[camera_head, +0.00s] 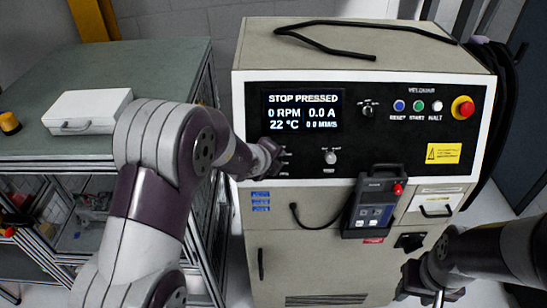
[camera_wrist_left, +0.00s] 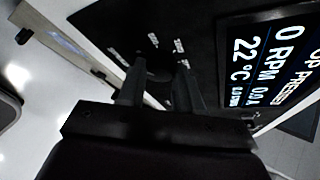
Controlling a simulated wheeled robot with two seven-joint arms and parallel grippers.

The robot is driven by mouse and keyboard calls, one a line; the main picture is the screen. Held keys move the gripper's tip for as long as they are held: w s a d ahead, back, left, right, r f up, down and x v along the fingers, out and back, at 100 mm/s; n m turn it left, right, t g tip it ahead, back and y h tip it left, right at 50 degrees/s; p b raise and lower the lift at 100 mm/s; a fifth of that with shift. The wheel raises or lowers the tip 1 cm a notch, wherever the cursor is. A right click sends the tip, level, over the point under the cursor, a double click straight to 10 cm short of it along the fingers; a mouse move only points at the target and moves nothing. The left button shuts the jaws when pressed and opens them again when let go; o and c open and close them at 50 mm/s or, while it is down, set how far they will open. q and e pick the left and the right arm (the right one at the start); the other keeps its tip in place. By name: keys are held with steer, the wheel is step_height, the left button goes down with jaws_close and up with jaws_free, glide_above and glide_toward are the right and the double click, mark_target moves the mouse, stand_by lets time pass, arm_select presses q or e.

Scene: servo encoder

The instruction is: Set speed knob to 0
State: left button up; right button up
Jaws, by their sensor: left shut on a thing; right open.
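The control panel (camera_head: 400,135) is the black front of a beige cabinet. My left gripper (camera_head: 272,152) is at its lower left, below the display, and hides the speed knob in the head view. In the left wrist view, the left gripper's fingers (camera_wrist_left: 160,82) are closed around a dark round knob (camera_wrist_left: 158,66), with small white marks around it. The knob's pointer cannot be made out. The display (camera_head: 302,110) reads STOP PRESSED, 0 RPM, 0.0 A, 22 °C. My right gripper (camera_head: 424,292) is open and empty at the lower right.
A red stop button (camera_head: 463,108) is at the panel's right. A handheld pendant (camera_head: 373,203) hangs in front of the cabinet. A green-topped bench (camera_head: 150,65) with a white case (camera_head: 85,112) stands left.

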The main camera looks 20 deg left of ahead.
arm_select(q)
steer(key=shift+s+f, duration=0.1)
steer(key=shift+f, duration=0.05)
steer(key=o, duration=0.9)
steer(key=shift+o, duration=0.7)
steer(key=p+v, duration=0.1)
steer(key=v, duration=1.1)
steer(key=shift+s+r, duration=0.15)
steer(key=shift+r, duration=0.15)
